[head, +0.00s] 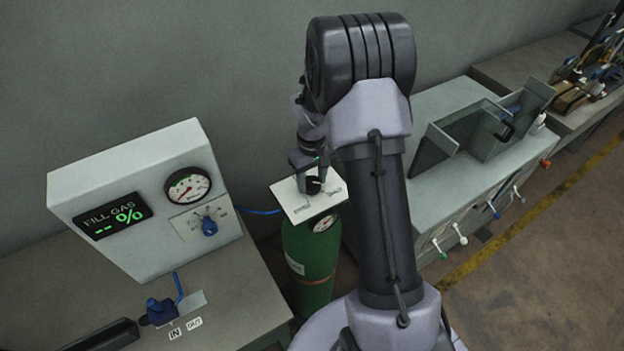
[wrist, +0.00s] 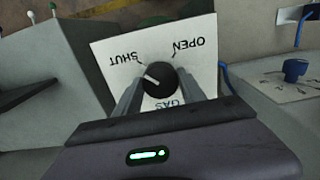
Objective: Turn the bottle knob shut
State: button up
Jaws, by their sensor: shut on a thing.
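The black bottle knob (wrist: 160,80) sits on a white plate (wrist: 110,62) marked SHUT, OPEN and GAS, upside down in the wrist view. Its white pointer line points left and slightly up, toward the SHUT side, near the SHUT tick. My gripper (wrist: 160,88) is shut on the knob, one finger on each side. In the head view, my gripper (head: 313,184) is over the plate (head: 300,206) on top of the green gas bottle (head: 312,258). My arm hides part of the bottle.
A fill-gas panel (head: 130,165) with a gauge (head: 188,187) and a blue knob (head: 209,227) stands on the left bench (head: 225,290). A blue valve (head: 160,311) is in front of it. A right bench (head: 440,190) carries a glass-sided box (head: 480,130).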

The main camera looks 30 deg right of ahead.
aim_at(312, 182)
jog(key=shift+r, duration=0.1)
jog(key=o, duration=1.4)
jog(key=shift+c, duration=0.2)
notch_tip(312, 182, up, 17)
jog(key=p, duration=0.1)
jog(key=shift+r+p, duration=0.2)
jog(key=shift+p, duration=0.1)
jog(key=s+a+f+m+t+y+b, duration=0.1)
jog(key=s+a+f+m+t+b, duration=0.1)
jog(key=s+a+f+b, duration=0.6)
jog(key=s+a+f+m+t+y+b, duration=0.1)
jog(key=s+a+f+m+t+b, duration=0.2)
jog(key=s+a+f+b, duration=0.5)
jog(key=s+a+b, duration=0.2)
jog(key=s+b, duration=0.5)
jog(key=b, duration=0.3)
jog(key=shift+t, duration=0.4)
